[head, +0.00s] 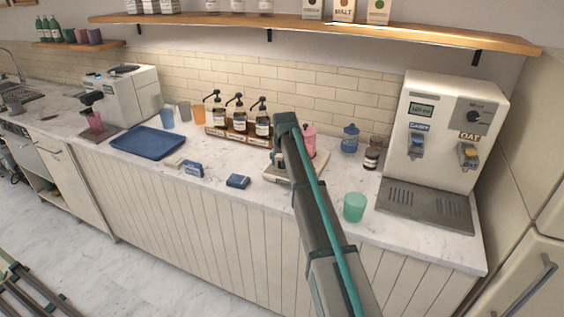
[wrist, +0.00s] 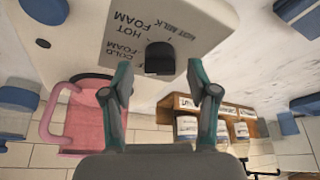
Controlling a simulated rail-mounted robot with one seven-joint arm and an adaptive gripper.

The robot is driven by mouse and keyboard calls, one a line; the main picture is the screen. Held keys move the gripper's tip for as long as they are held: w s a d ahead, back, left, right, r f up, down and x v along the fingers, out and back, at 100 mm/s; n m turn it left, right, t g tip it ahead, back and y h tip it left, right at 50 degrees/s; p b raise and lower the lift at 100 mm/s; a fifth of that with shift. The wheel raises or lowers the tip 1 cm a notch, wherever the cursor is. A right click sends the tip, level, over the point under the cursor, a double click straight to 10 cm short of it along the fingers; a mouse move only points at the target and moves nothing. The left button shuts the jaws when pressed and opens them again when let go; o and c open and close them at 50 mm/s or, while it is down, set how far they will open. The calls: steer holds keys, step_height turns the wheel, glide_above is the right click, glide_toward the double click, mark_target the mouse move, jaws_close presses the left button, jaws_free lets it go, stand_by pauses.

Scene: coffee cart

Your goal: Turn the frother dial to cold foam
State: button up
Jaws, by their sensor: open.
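The frother dial (wrist: 160,57) is a black knob on the pale frother base (wrist: 190,20) in the wrist view. Upside-down labels beside it read COLD FOAM, HOT FOAM and HOT MILK, from left to right; I cannot tell which one it points at. My gripper (wrist: 159,70) is open, with one teal-edged finger on either side of the dial; contact cannot be made out. The pink frother jug (wrist: 90,118) is left of the fingers and also shows in the head view (head: 310,138). In the head view my arm hides the dial and much of the base.
A shelf (head: 310,25) runs above.

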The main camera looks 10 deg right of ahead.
steer(key=v, duration=1)
steer(key=shift+r, duration=0.4)
steer(key=shift+s, duration=0.1)
